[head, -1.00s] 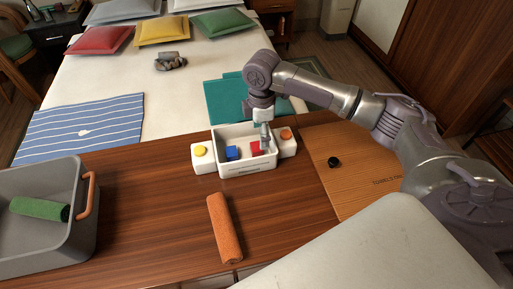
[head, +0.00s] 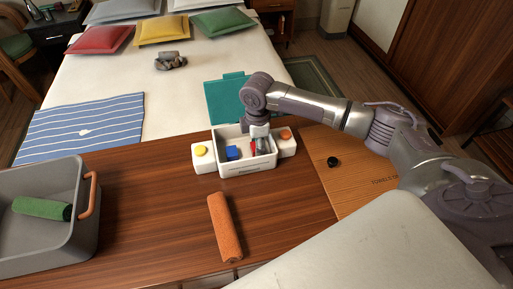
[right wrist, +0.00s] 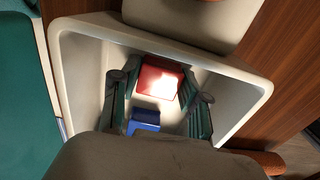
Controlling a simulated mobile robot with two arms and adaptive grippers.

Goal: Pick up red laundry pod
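The red laundry pod (head: 252,148) lies in the right part of a small white bin (head: 247,168), partly hidden by my right gripper (head: 261,146). In the right wrist view the red pod (right wrist: 158,80) shows between the two spread green-grey fingers of my right gripper (right wrist: 160,100), which reach down into the bin. The gripper is open, with a gap at the pod's sides; I cannot tell whether a finger touches it. A blue pod (head: 233,153) lies left of the red one; it also shows in the right wrist view (right wrist: 145,120). My left gripper is not in view.
White blocks with a yellow button (head: 200,151) and an orange button (head: 285,135) flank the bin. A rolled orange towel (head: 224,227) lies in front. A grey tub (head: 52,240) holding a green roll (head: 41,208) stands left. A black knob (head: 333,162) sits right.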

